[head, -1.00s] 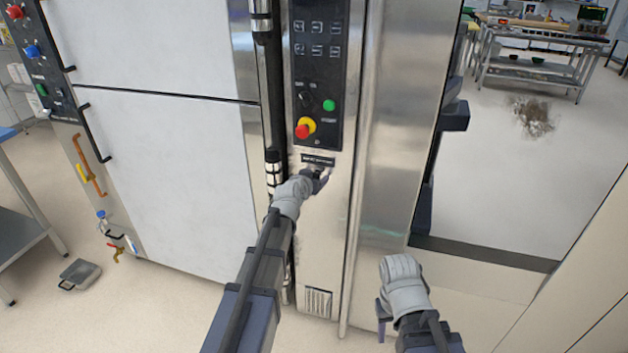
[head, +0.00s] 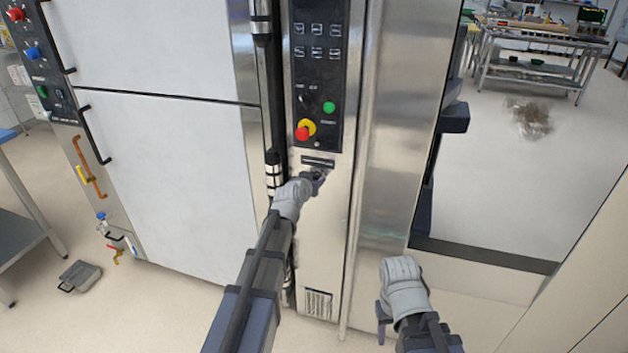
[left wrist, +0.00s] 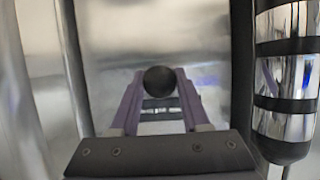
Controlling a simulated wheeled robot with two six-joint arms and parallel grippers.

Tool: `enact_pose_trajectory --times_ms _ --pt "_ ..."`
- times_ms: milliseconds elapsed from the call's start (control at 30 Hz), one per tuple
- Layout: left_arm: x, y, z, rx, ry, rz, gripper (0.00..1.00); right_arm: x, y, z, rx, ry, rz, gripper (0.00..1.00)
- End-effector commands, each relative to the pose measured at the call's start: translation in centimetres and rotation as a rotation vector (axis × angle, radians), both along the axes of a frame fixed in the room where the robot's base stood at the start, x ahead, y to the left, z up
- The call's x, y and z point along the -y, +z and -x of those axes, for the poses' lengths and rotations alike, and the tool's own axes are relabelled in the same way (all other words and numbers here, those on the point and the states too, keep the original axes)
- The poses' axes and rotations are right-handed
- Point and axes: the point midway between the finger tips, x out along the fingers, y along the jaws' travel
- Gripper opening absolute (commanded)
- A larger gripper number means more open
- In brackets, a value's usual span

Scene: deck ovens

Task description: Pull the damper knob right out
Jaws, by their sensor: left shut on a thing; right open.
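The damper knob is a round black ball (left wrist: 160,80) in the left wrist view, between the two fingers of my left gripper (left wrist: 158,90). In the head view my left gripper (head: 316,179) is at the steel panel just below a dark label plate (head: 318,162), and it mostly hides the knob. The gripper is shut on the knob. How far the knob stands out from the panel cannot be told. My right gripper (head: 383,325) is low at the right, away from the panel, open and empty as far as shows.
Above the label is a black control panel (head: 317,75) with a red and yellow stop knob (head: 303,132) and a green button (head: 329,106). A dark vertical pipe with shiny bands (head: 273,170) runs close left of my left gripper. White oven doors (head: 170,180) stand further left.

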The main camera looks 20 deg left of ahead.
Motion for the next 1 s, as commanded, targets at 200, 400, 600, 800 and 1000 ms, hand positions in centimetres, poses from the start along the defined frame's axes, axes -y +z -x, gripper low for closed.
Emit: enact_pose_trajectory --times_ms 200,400,600,800,1000 --pt "0.0 0.0 0.0 0.000 0.000 0.000 0.00 0.0 0.0 0.0 0.000 0.000 0.000 0.50" --pt "0.0 0.0 0.0 0.000 0.000 0.000 0.00 0.0 0.0 0.0 0.000 0.000 0.000 0.50" --pt "0.0 0.0 0.0 0.000 0.000 0.000 0.00 0.0 0.0 0.0 0.000 0.000 0.000 0.50" --pt "0.0 0.0 0.4 0.000 0.000 0.000 0.00 0.0 0.0 0.0 0.000 0.000 0.000 0.50" --pt "-0.1 0.0 3.8 0.000 0.001 0.001 0.00 0.0 0.0 0.0 0.000 0.000 0.000 0.50"
